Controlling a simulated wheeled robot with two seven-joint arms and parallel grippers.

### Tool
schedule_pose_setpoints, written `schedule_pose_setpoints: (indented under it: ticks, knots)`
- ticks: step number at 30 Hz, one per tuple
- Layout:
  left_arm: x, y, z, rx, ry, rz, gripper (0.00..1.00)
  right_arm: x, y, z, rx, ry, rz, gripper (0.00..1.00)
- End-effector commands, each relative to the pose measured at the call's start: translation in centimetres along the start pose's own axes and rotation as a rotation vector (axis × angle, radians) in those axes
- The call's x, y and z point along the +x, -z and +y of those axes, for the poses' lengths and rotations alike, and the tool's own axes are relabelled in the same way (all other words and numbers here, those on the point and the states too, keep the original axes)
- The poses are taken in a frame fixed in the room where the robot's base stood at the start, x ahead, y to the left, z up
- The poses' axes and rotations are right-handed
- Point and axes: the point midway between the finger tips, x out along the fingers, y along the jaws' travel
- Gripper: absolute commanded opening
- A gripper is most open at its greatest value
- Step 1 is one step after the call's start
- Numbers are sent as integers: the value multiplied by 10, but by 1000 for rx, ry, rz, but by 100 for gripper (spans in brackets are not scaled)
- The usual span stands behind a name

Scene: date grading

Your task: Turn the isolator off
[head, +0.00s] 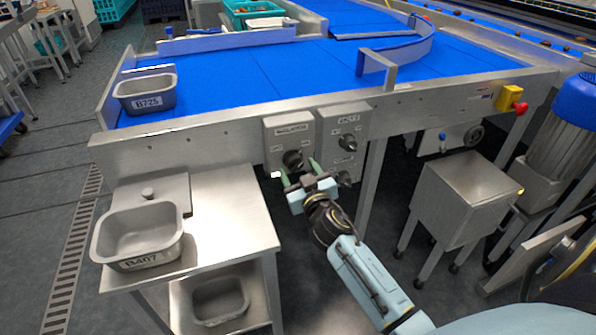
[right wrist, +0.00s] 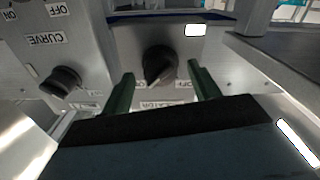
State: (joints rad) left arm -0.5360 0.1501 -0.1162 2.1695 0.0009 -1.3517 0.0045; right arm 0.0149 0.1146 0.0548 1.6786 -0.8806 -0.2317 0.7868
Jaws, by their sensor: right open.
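The isolator (head: 289,134) is a grey box on the front of the blue conveyor, with a dark rotary knob (head: 292,159). My right gripper (head: 299,172) is open and empty in front of it, green fingertips on either side of the knob. In the right wrist view the isolator knob (right wrist: 159,66) sits between and beyond the two fingers, with gaps on both sides. The isolator lettering appears upside down there, partly hidden by the gripper, with OFF at the right. The knob's narrow end points down in that picture, slightly left. My left gripper is out of view.
A second box (head: 343,128) with two knobs adjoins the isolator; its CURVE knob (right wrist: 62,80) is close to the left finger in the wrist view. A red emergency button (head: 520,107) is farther right. A steel table (head: 232,205) with a grey tub (head: 137,234) stands left.

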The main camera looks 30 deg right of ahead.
Motion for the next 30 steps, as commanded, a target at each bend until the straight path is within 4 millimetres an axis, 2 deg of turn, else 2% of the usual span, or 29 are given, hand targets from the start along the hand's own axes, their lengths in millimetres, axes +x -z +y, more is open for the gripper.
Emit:
schedule_pose_setpoints:
  ticks: [4, 13, 24, 30]
  knots:
    - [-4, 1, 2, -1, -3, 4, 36, 10, 0, 0, -2, 1, 1, 61]
    - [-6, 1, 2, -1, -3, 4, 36, 12, 0, 0, -1, 0, -1, 61]
    - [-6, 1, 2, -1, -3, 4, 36, 12, 0, 0, -1, 0, -1, 16]
    - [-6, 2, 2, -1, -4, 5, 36, 12, 0, 0, -15, 0, -1, 16]
